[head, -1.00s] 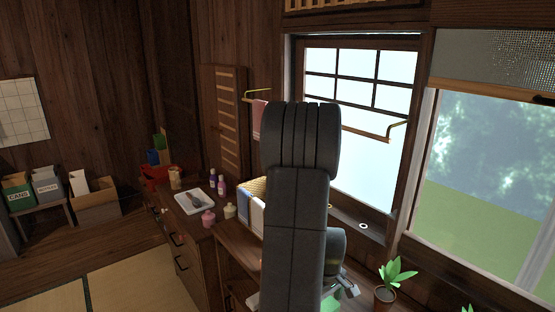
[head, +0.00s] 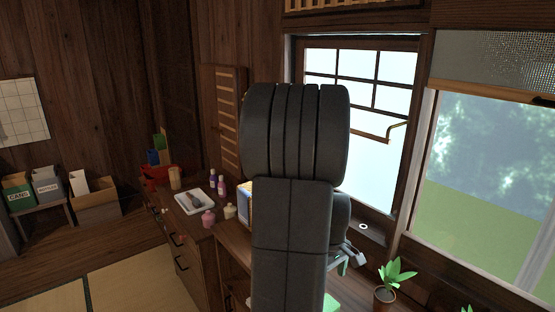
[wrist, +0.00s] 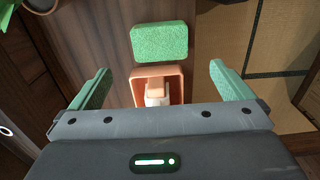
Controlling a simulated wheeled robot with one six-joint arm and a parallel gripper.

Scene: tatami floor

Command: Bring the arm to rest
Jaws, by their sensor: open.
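My gripper (wrist: 159,68) is open in the wrist view, its two green fingers wide apart with nothing between them that it holds. Below it on the brown wooden top lie a green sponge-like block (wrist: 160,42) and an orange open box (wrist: 176,72) with a pale object inside. In the head view my dark arm rises in the middle and hides most of the gripper; a small part of it (head: 352,256) shows at the arm's right. A bit of green (head: 332,302) shows beside the arm's lower end.
A potted plant (head: 385,294) stands right of my arm, near the window (head: 350,130). A dark cabinet (head: 190,262) at left bears a white tray (head: 190,206), pink jar (head: 208,218) and bottles. A tatami floor (head: 120,285) is open at lower left.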

